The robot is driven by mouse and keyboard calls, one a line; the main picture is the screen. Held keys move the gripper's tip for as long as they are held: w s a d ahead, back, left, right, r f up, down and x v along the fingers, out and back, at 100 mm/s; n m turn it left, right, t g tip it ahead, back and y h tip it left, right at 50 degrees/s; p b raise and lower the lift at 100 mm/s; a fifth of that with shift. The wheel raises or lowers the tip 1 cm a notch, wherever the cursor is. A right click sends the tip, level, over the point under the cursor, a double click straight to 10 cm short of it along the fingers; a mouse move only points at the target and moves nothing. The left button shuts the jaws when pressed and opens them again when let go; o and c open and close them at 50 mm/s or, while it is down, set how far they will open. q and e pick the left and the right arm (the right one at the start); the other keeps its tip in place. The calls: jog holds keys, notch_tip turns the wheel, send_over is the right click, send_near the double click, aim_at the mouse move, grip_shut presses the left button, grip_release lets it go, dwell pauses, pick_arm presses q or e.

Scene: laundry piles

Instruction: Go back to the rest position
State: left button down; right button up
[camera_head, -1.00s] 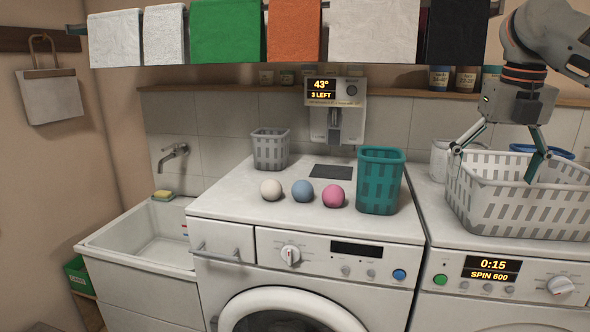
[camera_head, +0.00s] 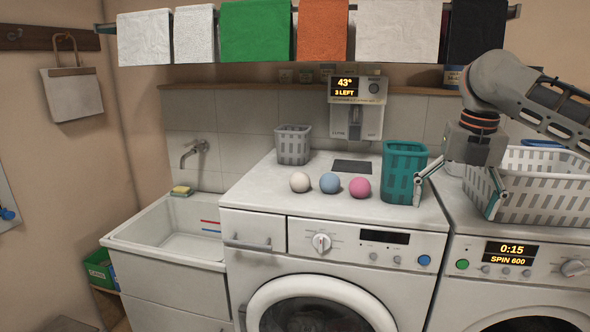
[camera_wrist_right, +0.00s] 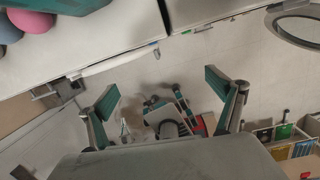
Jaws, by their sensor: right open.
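My right gripper (camera_head: 453,200) is open and empty in the head view. Its fingers spread in front of the grey laundry basket (camera_head: 550,205), between that basket and the teal basket (camera_head: 403,172). In the right wrist view the two teal-tipped fingers of my right gripper (camera_wrist_right: 163,95) stand wide apart, with nothing between them but the floor and parts below. The left gripper is not in the head view.
A white ball (camera_head: 299,182), a blue ball (camera_head: 329,183) and a pink ball (camera_head: 359,188) sit on the left washer (camera_head: 262,190). A small grey basket (camera_head: 293,146) stands behind them. A sink (camera_head: 150,222) is at left; towels hang above.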

jog(key=s+a+f+m+t+y, duration=0.15)
jog(key=a+f+m, duration=0.25)
jog(key=a+f, duration=0.7)
jog(key=s+a+f+m+y, duration=0.25)
jog(key=a+f+m, duration=0.35)
jog(key=f, duration=0.9)
jog(key=s+a+f+m+t+y, duration=0.1)
jog(key=a+f+m+y, duration=0.2)
jog(key=a+f, duration=0.85)
jog(key=s+d+f+m+t+h, duration=0.1)
jog(key=s+d+f+m+t, duration=0.45)
jog(key=s+f+m, duration=0.45)
jog(key=s+d+f+m+h, duration=0.2)
jog(key=s+d+f, duration=0.1)
jog(key=s+d, duration=0.3)
jog(key=s+d+f+m+h, duration=0.2)
jog(key=s+d+f+m, duration=0.1)
jog(key=s+d, duration=0.3)
jog(key=shift+s+d+f+t, duration=0.25)
jog(key=shift+s+d+t, duration=0.05)
jog(key=shift+s+t, duration=0.1)
